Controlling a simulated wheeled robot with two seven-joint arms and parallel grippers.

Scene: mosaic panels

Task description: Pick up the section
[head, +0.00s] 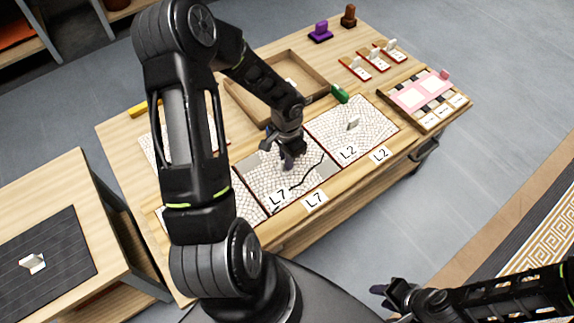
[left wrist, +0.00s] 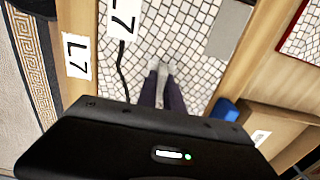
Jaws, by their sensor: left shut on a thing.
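The mosaic section L7 (head: 262,183), of small pale tiles with a black line and grey patches, lies on the wooden bench among other panels. It also fills much of the left wrist view (left wrist: 190,35). My left gripper (head: 287,163) is over its middle. In the left wrist view the fingers (left wrist: 162,88) are shut on a small pale upright handle (left wrist: 163,72) on the section. Whether the section is clear of the bench cannot be told. My right gripper (head: 385,297) is off the bench at the lower right, small and dark, with nothing visible in it.
Section L2 (head: 372,117) with a pale upright tab lies to the right. A wooden tray (head: 235,100) stands behind. A green block (head: 340,93), purple (head: 320,32) and brown (head: 348,16) pieces and a pink-topped board (head: 412,97) are on the bench. A side table (head: 75,180) stands left.

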